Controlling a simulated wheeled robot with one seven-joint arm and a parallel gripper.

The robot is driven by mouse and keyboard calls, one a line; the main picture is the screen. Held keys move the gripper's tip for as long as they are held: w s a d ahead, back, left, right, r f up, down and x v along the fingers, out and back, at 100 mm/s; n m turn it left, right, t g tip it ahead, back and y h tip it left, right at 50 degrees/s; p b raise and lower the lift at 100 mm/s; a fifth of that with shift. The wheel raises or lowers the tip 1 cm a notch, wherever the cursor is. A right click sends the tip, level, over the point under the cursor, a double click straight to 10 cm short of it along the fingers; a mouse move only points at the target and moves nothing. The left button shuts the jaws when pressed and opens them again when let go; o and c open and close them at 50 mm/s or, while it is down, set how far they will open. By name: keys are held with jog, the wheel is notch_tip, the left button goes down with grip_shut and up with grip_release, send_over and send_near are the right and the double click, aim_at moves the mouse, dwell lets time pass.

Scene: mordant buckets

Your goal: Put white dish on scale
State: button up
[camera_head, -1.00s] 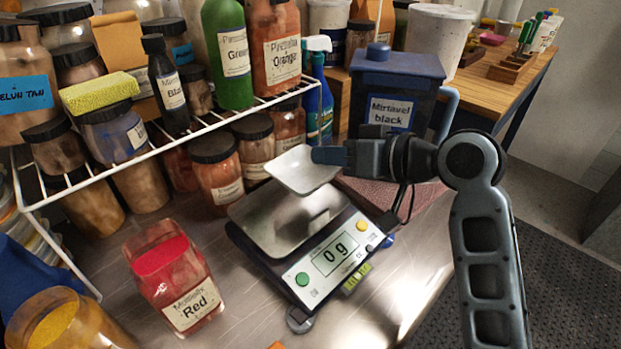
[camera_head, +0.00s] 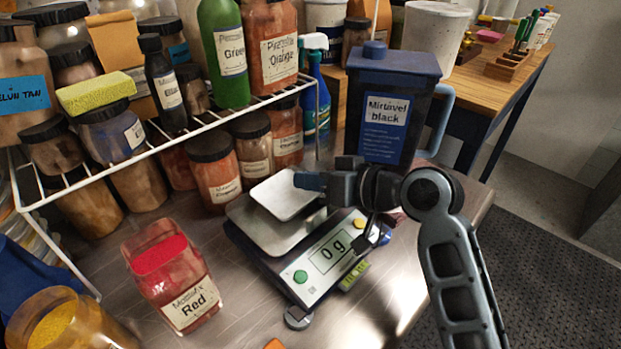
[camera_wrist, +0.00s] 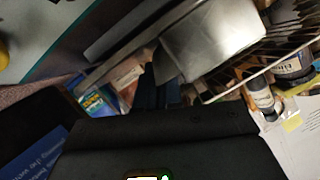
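The white dish (camera_head: 285,194) is a shallow square pan, seen over the scale's metal plate (camera_head: 262,232) in the head view. My gripper (camera_head: 308,181) is shut on the dish's right edge and holds it roughly level. The dish also shows in the wrist view (camera_wrist: 212,38), beyond the fingers. The scale (camera_head: 318,262) stands on the metal bench and its display reads 0 g. I cannot tell whether the dish touches the plate. The dish and my gripper hide the back of the plate.
A wire rack (camera_head: 165,148) with jars stands close behind and left of the scale. An open red pigment jar (camera_head: 175,277) is to its left. A blue Mirtavel black container (camera_head: 390,112) stands behind my gripper. The bench front is mostly clear.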

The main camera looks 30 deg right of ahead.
jog(key=shift+o, duration=0.8)
jog(key=shift+r, duration=0.2)
jog(key=v, duration=1.2)
jog(key=shift+b, duration=0.4)
dwell(1.1)
